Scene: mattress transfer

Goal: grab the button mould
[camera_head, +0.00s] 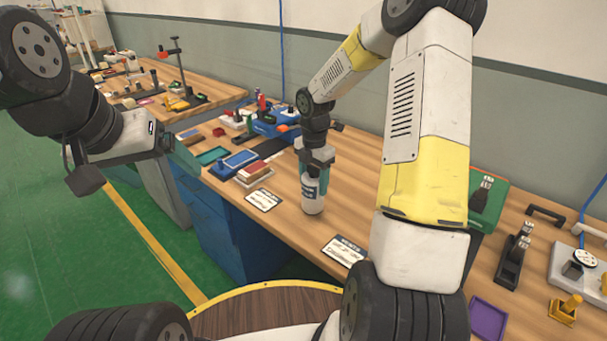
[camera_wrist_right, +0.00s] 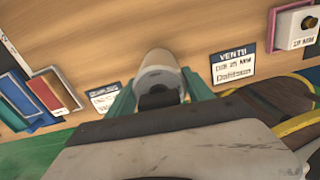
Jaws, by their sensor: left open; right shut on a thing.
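A white bottle-like cylinder with a dark label (camera_head: 312,195) stands upright at the wooden bench. My right gripper (camera_head: 315,172) is shut on this white cylinder from above. In the right wrist view the cylinder (camera_wrist_right: 158,72) sits between the green fingers. I cannot tell which thing is the button mould. My left gripper (camera_head: 163,139) is open and empty over the green floor, left of the bench, and its fingers are hard to make out.
The wooden bench (camera_head: 350,190) holds label cards (camera_head: 264,200), (camera_head: 344,250), coloured trays (camera_head: 240,160) and a blue tool (camera_head: 275,122) at the back. A purple tray (camera_head: 488,318) and black hand presses (camera_head: 515,255) stand at right.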

